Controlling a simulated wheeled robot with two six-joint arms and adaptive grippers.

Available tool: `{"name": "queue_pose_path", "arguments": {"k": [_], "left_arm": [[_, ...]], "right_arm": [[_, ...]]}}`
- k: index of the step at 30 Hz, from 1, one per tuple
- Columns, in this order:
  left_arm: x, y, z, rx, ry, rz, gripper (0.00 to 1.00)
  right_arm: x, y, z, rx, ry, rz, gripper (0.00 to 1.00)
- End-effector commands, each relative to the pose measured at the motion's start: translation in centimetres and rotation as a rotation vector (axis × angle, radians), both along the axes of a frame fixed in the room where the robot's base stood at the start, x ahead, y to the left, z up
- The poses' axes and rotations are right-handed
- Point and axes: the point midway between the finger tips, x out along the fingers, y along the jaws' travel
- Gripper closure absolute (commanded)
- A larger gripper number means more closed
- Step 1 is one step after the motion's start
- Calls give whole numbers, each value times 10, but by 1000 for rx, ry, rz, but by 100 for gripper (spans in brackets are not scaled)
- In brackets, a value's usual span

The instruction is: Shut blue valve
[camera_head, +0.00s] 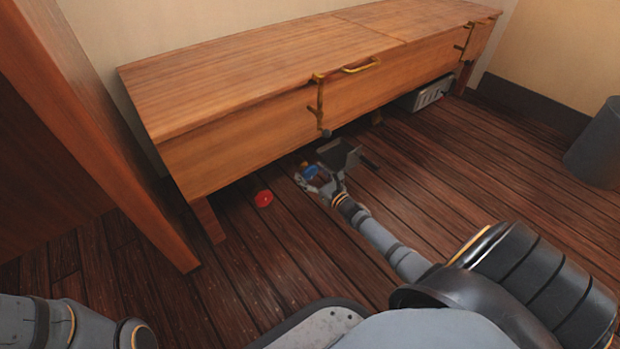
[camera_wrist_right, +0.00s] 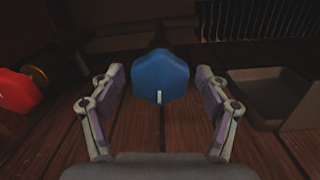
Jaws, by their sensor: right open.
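The blue valve (camera_wrist_right: 160,76) is a faceted blue knob with a small white mark near its lower edge, low by the plank floor. In the head view a bit of its blue (camera_head: 310,171) shows beside my right gripper (camera_head: 317,180), under the front of the wooden bench. In the right wrist view my right gripper (camera_wrist_right: 158,115) is open, with one finger on each side of the blue valve. I cannot tell whether the fingers touch it. My left gripper is out of view; only part of my left arm shows at the lower left.
A red valve (camera_head: 264,198) is on the floor side left of the blue one; it also shows in the wrist view (camera_wrist_right: 18,90). The wooden bench (camera_head: 240,140) overhangs the area. A dark open tray (camera_head: 340,154) sits right of the gripper. A grey bin (camera_head: 598,145) stands far right.

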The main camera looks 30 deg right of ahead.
Motion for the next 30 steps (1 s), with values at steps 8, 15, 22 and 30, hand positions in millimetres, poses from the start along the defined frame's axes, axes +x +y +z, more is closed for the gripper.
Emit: {"name": "queue_pose_path", "arguments": {"k": [8, 15, 22, 30], "left_arm": [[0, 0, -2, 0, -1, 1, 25], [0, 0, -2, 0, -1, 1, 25], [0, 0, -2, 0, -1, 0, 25], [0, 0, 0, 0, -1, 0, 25]], "right_arm": [[5, 0, 1, 1, 1, -1, 24], [5, 0, 1, 1, 0, -1, 50], [4, 0, 1, 1, 0, -1, 78], [4, 0, 1, 40, 3, -1, 78]]}}
